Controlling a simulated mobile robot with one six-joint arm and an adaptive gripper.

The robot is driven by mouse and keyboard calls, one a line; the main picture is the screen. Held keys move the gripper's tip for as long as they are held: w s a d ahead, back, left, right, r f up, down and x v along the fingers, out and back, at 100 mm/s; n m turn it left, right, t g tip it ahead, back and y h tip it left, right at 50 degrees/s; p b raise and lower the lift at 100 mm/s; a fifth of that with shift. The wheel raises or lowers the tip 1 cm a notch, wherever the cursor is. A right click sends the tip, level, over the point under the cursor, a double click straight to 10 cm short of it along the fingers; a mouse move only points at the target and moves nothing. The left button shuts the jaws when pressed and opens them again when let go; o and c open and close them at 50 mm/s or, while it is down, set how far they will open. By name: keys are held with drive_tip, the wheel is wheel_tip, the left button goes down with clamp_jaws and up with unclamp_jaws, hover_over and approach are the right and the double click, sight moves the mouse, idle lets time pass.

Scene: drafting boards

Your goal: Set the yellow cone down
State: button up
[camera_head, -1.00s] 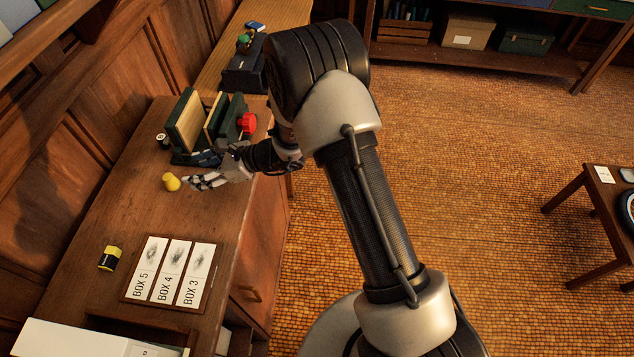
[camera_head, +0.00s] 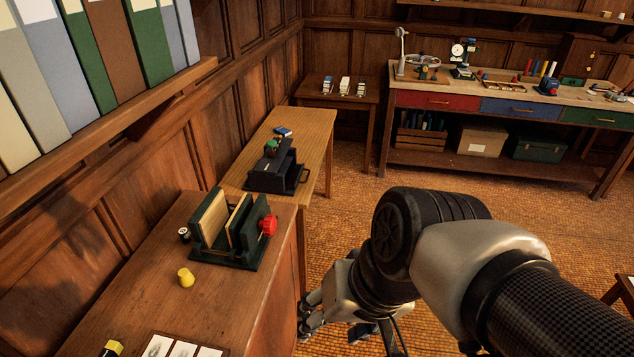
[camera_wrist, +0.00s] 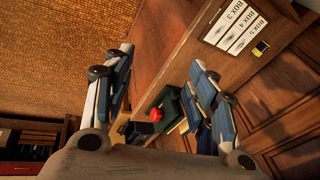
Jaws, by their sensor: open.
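The yellow cone (camera_head: 186,277) stands on the top of the wooden cabinet (camera_head: 150,300), in front of the green press-like holder with boards (camera_head: 228,262) and its red knob. Nothing touches the cone. My gripper (camera_head: 330,325) is off the cabinet's right side, over the floor, well apart from the cone. In the wrist view my gripper (camera_wrist: 162,68) has its fingers spread wide with nothing held between them. The cone does not show in the wrist view; a finger may hide it.
Box-label cards (camera_head: 180,347) and a yellow-and-black block (camera_head: 111,348) lie at the cabinet's near end. A small dark-and-white item (camera_head: 184,234) is beside the holder. A table with a black case (camera_head: 272,176) stands behind. Open floor (camera_head: 350,220) is to the right.

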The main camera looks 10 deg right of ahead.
drive_tip(key=s+d+n+t+h, duration=0.1)
drive_tip(key=s+d+h, duration=0.1)
drive_tip(key=d, duration=0.3)
drive_tip(key=shift+s+d+r+n+h, duration=0.3)
drive_tip(key=shift+d+r+n, duration=0.1)
drive_tip(key=shift+r, duration=0.05)
idle(0.8)
